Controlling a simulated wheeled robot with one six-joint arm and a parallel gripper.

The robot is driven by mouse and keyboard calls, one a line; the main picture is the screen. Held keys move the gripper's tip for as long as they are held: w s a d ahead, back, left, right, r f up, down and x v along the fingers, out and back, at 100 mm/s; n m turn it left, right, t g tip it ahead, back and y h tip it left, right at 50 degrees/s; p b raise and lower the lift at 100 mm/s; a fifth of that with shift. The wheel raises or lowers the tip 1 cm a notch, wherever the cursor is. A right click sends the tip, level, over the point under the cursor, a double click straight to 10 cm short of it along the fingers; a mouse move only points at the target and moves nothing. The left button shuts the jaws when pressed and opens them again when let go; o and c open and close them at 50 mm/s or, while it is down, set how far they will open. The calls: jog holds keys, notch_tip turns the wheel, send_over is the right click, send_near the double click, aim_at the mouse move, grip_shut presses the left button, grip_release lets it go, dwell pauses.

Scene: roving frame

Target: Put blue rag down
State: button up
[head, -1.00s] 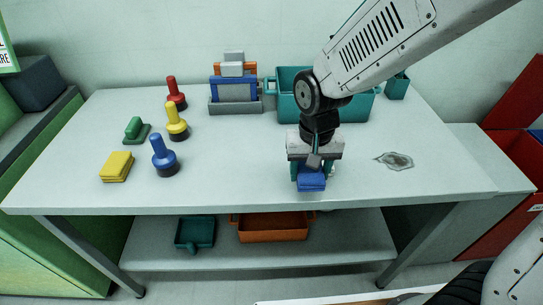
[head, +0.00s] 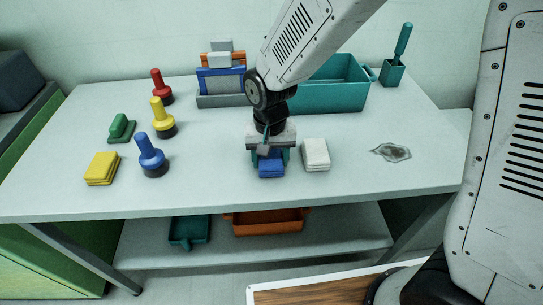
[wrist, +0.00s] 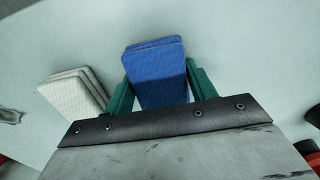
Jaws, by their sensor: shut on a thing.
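The blue rag (head: 271,168) is a folded stack at the front middle of the table (head: 220,190). My gripper (head: 271,157) points down and is shut on it. In the wrist view the blue rag (wrist: 157,75) sits between the two green fingers (wrist: 160,92). It is at or just above the table top; I cannot tell whether it touches. A white folded rag (head: 315,154) lies just right of it in the head view, apart from it. The white rag also shows at left in the wrist view (wrist: 75,92).
A yellow rag stack (head: 102,168) lies at left, near blue (head: 151,156), yellow (head: 162,118) and red (head: 161,87) knobbed tools. A teal bin (head: 330,92) stands behind. A grey stain (head: 391,152) is at right. Table between blue tool and gripper is clear.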

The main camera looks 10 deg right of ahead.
aim_at(271, 157)
jog(key=shift+f, duration=0.1)
jog(key=shift+s+f, duration=0.15)
jog(key=shift+f, duration=0.25)
jog(key=o, duration=1)
jog(key=shift+s+f, duration=0.1)
jog(key=shift+o, duration=0.2)
jog(key=shift+d, duration=0.2)
jog(key=shift+r, duration=0.4)
notch_tip(271, 157, up, 12)
jog(key=shift+w+r, duration=0.25)
